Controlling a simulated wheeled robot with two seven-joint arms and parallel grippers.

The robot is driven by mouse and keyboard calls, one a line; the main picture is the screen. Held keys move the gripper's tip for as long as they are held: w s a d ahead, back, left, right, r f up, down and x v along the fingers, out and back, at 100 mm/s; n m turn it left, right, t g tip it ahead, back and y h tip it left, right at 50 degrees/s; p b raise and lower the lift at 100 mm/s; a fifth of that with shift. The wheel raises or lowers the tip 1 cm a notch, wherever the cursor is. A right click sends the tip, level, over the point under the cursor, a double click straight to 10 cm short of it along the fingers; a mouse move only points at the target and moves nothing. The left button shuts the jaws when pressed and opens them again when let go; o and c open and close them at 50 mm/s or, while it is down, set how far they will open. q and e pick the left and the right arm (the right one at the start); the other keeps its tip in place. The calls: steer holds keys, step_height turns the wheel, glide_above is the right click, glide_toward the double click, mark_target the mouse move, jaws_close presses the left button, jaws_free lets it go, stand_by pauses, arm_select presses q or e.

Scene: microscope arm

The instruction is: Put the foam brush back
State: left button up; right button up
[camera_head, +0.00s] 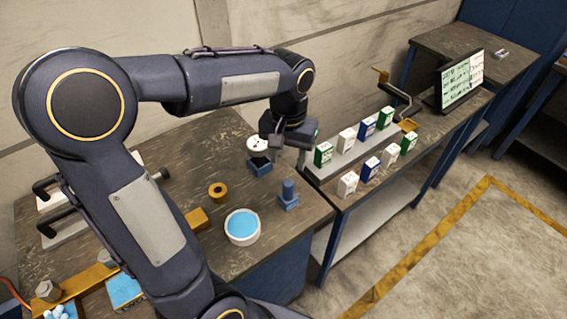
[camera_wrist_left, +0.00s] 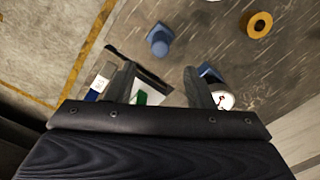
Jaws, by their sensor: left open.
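I cannot clearly pick out a foam brush. A blue piece with a square base and an upright round stub (camera_head: 288,196) stands on the dark table; it also shows in the left wrist view (camera_wrist_left: 159,40). A blue block (camera_head: 260,168) stands behind it, with a white dotted disc (camera_head: 258,144) beside or on it; the disc also shows in the left wrist view (camera_wrist_left: 222,100). My left gripper (camera_head: 287,147) is open above the table's back right edge, close to the disc. In the left wrist view nothing is held between its fingers (camera_wrist_left: 161,88). My right gripper is not in view.
A white bowl with blue contents (camera_head: 242,239) and a brass ring (camera_head: 211,193) stand on the table. Several small white, blue and green boxes (camera_head: 347,184) stand on the adjoining bench, with a screen (camera_head: 461,80) beyond. A wall runs close behind the table.

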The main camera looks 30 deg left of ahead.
arm_select(q)
steer(key=s+d+t+h, duration=0.2)
steer(key=s, duration=0.6)
steer(key=s+d+t+h, duration=0.1)
steer(key=s+d+t, duration=0.1)
steer(key=s, duration=0.6)
steer(key=shift+s+m+t+h, duration=0.3)
steer(key=shift+t+h, duration=0.1)
steer(key=shift+t, duration=0.4)
